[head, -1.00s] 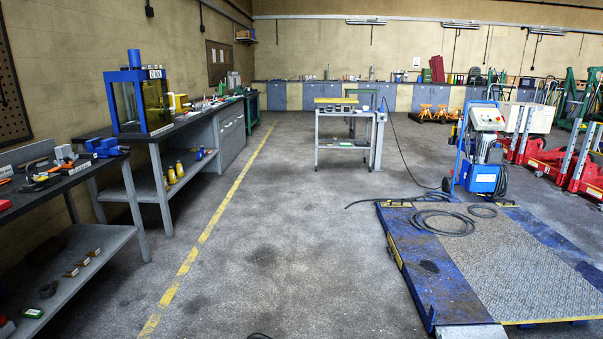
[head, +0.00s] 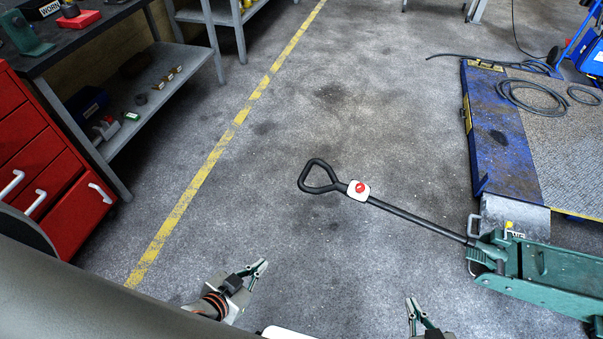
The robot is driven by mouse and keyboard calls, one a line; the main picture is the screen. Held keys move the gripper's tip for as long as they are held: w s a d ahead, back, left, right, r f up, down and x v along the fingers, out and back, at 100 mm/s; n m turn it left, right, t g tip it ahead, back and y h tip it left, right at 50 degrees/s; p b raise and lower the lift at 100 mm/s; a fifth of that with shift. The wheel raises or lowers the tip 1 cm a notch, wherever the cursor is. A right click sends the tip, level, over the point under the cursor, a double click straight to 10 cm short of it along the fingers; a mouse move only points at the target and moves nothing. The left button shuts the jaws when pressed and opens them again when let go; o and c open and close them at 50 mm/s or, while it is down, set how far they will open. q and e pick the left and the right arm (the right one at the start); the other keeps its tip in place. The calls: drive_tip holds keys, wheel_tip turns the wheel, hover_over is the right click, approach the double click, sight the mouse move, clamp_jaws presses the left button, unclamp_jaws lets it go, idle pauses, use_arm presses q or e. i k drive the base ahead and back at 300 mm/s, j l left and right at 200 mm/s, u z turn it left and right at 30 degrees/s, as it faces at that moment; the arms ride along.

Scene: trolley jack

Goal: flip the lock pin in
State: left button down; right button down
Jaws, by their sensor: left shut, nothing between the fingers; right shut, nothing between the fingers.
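A green trolley jack (head: 550,270) stands on the floor at the right in the head view, cut off by the picture's edge. Its long black handle (head: 425,220) slants up to the left and ends in a loop grip. A white plate with a red knob (head: 360,188) sits on the handle below the grip. I cannot make out the lock pin for certain at this size. My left gripper (head: 259,267) is shut and empty, low in the picture, apart from the handle. My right gripper (head: 412,304) is shut and empty at the bottom edge, left of the jack body.
A blue platform (head: 500,150) with a hose (head: 540,98) lies behind the jack. A red drawer cabinet (head: 40,150) and a grey shelf bench (head: 150,75) stand at the left. The floor around a yellow line (head: 215,155) is clear.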

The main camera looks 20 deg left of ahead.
sight(507, 224)
drive_tip(key=z, duration=1.3)
drive_tip(key=i+j+z, duration=0.1)
drive_tip(key=i, duration=0.35)
drive_tip(key=i+j+z, duration=0.1)
drive_tip(key=i, duration=0.3)
drive_tip(key=i+j, duration=0.15)
drive_tip(key=i, duration=0.8)
drive_tip(key=l+z, duration=0.05)
